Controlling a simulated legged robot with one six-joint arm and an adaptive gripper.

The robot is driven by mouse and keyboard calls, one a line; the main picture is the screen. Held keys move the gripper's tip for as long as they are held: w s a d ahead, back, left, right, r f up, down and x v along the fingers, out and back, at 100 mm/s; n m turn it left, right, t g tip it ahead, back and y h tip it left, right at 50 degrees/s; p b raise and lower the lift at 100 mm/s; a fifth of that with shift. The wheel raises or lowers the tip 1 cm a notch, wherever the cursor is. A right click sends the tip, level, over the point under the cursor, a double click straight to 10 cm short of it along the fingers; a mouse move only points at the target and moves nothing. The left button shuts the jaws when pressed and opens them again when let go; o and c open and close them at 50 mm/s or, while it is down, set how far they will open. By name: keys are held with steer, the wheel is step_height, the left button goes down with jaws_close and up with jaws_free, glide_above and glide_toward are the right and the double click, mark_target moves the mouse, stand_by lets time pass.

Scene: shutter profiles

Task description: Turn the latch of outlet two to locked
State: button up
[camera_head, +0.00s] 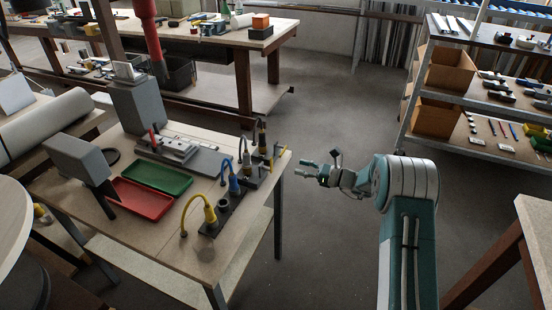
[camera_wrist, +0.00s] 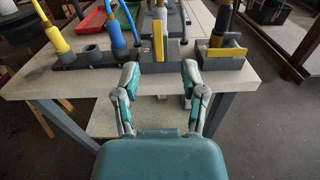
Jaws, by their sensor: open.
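Two grey outlet blocks stand at the edge of the workbench in the wrist view. The right block (camera_wrist: 212,64) has a yellow latch (camera_wrist: 226,53) lying sideways across the foot of a dark connector (camera_wrist: 222,24). My gripper (camera_wrist: 160,72) is open and empty, facing the left block. In the head view my gripper (camera_head: 308,170) is off the bench's right edge, apart from the outlets.
A dark strip beside the blocks holds a yellow connector (camera_head: 210,212), a blue connector (camera_head: 234,183) and an empty socket (camera_wrist: 92,53). Red (camera_head: 142,197) and green (camera_head: 157,176) trays lie on the bench. Open floor surrounds my arm; a shelf rack (camera_head: 465,45) stands right.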

mark_target(272, 160)
steer(key=x, duration=1)
steer(key=shift+a, duration=0.4)
jaws_close()
